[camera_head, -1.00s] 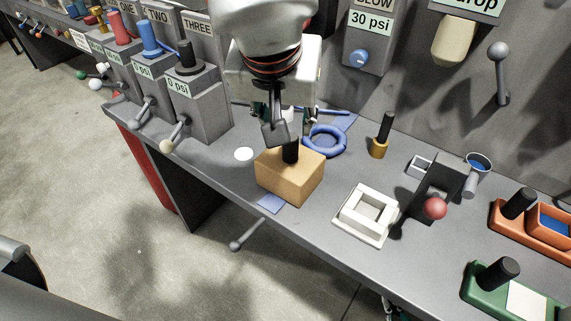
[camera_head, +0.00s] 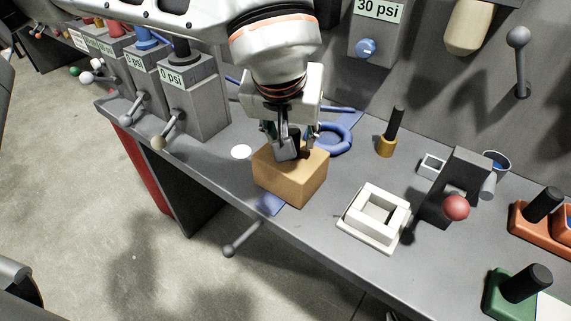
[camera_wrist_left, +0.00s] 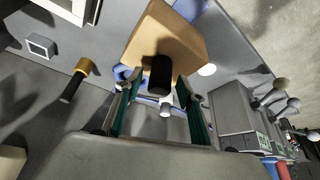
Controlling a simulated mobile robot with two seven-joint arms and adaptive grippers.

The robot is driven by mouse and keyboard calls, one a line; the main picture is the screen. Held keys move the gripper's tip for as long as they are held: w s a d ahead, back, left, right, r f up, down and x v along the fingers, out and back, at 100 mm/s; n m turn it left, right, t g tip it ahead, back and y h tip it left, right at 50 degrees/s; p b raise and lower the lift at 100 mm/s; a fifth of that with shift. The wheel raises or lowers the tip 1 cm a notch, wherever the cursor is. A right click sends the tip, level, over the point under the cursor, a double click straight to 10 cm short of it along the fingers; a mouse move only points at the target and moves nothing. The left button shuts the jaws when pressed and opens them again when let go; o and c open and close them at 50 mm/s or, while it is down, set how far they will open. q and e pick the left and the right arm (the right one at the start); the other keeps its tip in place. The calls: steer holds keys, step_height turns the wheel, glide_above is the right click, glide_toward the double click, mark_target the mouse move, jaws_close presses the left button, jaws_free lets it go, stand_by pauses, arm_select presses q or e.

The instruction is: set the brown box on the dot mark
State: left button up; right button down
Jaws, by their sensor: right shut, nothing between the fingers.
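The brown box (camera_head: 290,180) stands on the grey bench, with a black upright handle (camera_wrist_left: 160,75) on top. The white round dot mark (camera_head: 241,152) lies on the bench just left of the box, uncovered; it also shows in the left wrist view (camera_wrist_left: 207,69). My left gripper (camera_head: 296,150) is over the box, pointing down. In the left wrist view its fingers (camera_wrist_left: 158,88) are open on either side of the handle, with gaps beside it. My right gripper (camera_head: 392,316) only just shows at the bottom edge of the head view, shut and empty.
A blue ring (camera_head: 330,139) lies behind the box. A white square frame (camera_head: 378,214), a yellow-based black peg (camera_head: 389,134) and a grey block with a red ball (camera_head: 456,207) stand to the right. Levered gauge boxes (camera_head: 190,105) stand left, behind the dot.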

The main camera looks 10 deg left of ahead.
arm_select(q)
steer(key=c, duration=0.9)
steer(key=shift+r, duration=0.1)
jaws_close()
steer(key=shift+r, duration=0.1)
arm_select(e)
steer(key=shift+a, duration=0.1)
